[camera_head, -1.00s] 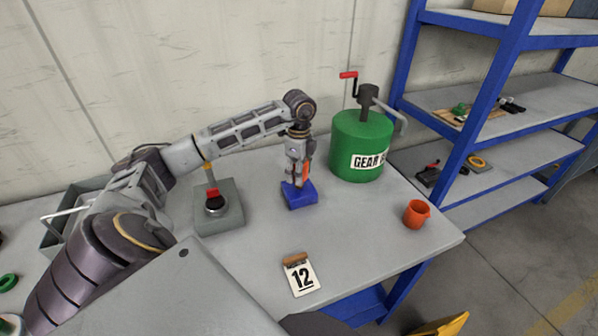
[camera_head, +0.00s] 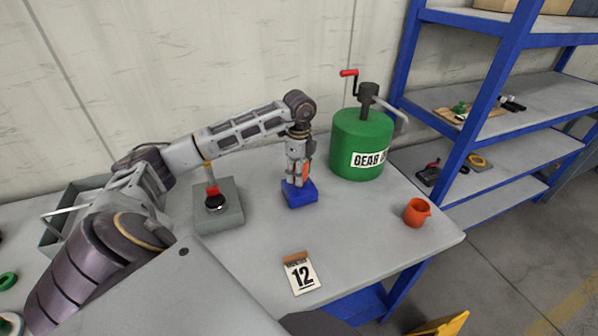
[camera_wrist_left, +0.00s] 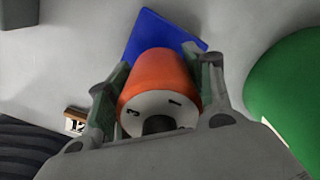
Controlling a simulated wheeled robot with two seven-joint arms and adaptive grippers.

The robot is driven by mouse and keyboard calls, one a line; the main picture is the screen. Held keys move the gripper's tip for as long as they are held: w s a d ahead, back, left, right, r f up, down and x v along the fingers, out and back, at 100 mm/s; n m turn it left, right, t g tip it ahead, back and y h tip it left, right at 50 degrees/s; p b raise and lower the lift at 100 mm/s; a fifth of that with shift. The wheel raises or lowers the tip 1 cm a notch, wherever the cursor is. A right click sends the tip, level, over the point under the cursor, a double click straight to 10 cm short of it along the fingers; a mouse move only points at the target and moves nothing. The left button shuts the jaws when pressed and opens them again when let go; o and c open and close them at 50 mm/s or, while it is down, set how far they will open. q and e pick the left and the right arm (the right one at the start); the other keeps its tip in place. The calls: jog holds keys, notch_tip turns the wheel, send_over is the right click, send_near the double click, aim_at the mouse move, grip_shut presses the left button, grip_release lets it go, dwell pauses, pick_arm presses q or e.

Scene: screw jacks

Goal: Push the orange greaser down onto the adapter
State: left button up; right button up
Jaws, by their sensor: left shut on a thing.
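The orange greaser (camera_wrist_left: 160,75) is between the two fingers of my left gripper (camera_wrist_left: 158,92) in the left wrist view, its white face with dark digits toward the camera. In the head view my left gripper (camera_head: 299,178) points down over a blue block (camera_head: 300,196), and a strip of the orange greaser (camera_head: 306,172) shows between its fingers. The gripper is shut on the greaser. The blue block also shows beyond the greaser in the left wrist view (camera_wrist_left: 146,36). The adapter is hidden; I cannot tell whether the greaser touches it. My right gripper is not in view.
A green drum (camera_head: 358,145) with a crank stands close right of the gripper. A grey block with a red-topped part (camera_head: 218,212) is to the left.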

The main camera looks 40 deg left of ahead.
pick_arm(q)
jog(key=shift+f, duration=0.1)
jog(key=o, duration=1.4)
jog(key=shift+c, duration=0.2)
jog(key=shift+r, duration=3.95)
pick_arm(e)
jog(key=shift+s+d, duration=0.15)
pick_arm(q)
jog(key=shift+r, duration=0.15)
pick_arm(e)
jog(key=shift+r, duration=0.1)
